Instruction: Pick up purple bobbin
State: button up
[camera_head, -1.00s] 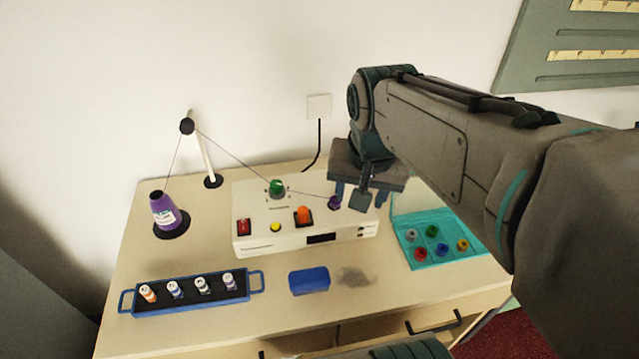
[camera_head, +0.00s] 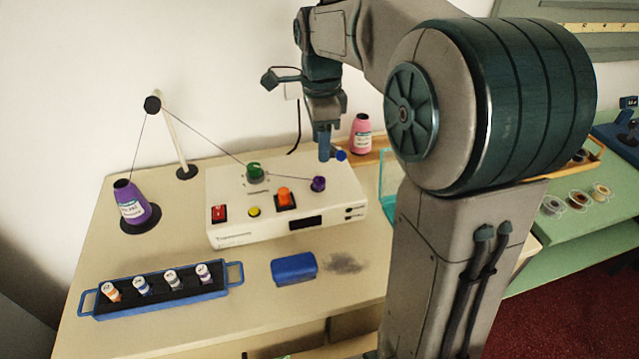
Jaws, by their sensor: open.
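A small purple bobbin (camera_head: 318,183) sits on the right part of the top of the white winding machine (camera_head: 230,233). A thin thread runs to it from the guide post. My gripper (camera_head: 332,155) is above and slightly right of the bobbin in the picture, fingers pointing down, apart from it. Its jaws are open and I see no bobbin between them; one finger partly hides the other.
A purple thread cone (camera_head: 131,207) stands at left by the guide post (camera_head: 173,140). A blue-handled tray (camera_head: 160,305) of small spools and a blue block (camera_head: 294,268) lie in front. A pink cone (camera_head: 361,135) stands behind. My arm hides most of the teal box (camera_head: 388,190).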

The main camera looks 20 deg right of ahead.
aim_at(319, 181)
notch_tip(319, 181, down, 9)
jog(key=shift+a+f, duration=0.1)
jog(key=shift+a, duration=0.05)
dwell(0.4)
jog(key=shift+c, duration=0.3)
grip_shut()
